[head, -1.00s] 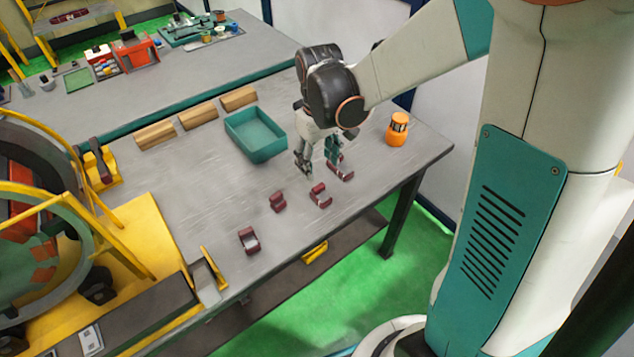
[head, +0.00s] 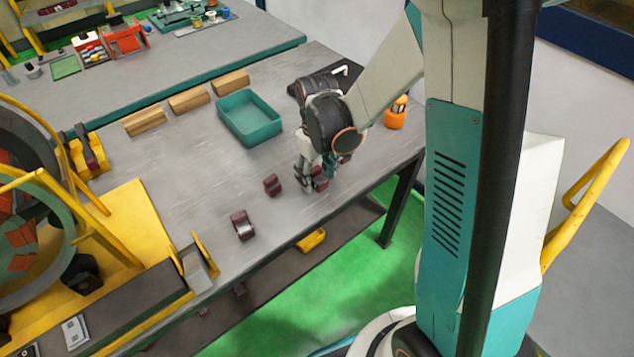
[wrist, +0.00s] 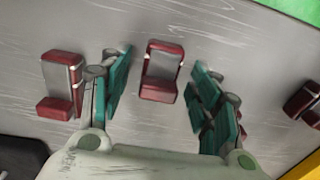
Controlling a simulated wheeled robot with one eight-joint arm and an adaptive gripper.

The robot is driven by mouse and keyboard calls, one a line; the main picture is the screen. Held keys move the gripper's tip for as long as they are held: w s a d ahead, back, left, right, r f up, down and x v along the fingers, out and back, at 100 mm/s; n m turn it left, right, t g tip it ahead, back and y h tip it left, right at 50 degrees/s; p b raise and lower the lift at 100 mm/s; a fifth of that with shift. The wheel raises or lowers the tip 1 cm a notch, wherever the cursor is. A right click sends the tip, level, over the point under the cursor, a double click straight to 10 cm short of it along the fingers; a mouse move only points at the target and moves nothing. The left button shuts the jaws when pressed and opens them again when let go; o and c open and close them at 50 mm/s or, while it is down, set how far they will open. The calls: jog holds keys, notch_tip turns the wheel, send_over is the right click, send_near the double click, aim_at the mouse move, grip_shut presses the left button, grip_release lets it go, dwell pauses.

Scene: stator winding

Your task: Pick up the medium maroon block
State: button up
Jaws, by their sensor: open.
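Several maroon blocks with pale grey middles lie in a row on the grey workbench (head: 190,190). One maroon block (head: 320,182) lies under my gripper (head: 317,170); from its middling size it looks like the medium one. In the wrist view this block (wrist: 161,72) sits between the two teal fingers of my gripper (wrist: 162,88), with clear space on both sides. The fingers are open and do not touch it. A longer maroon block (wrist: 60,85) lies left of the fingers in the wrist view. In the head view it is mostly hidden behind my gripper.
A smaller maroon block (head: 272,185) and another maroon block (head: 243,225) lie further left. A teal tray (head: 249,132), wooden bars (head: 190,99) and an orange container (head: 396,113) stand on the bench. The bench's front edge is close to the blocks.

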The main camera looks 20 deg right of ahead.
grip_shut()
jog(key=shift+r, duration=0.1)
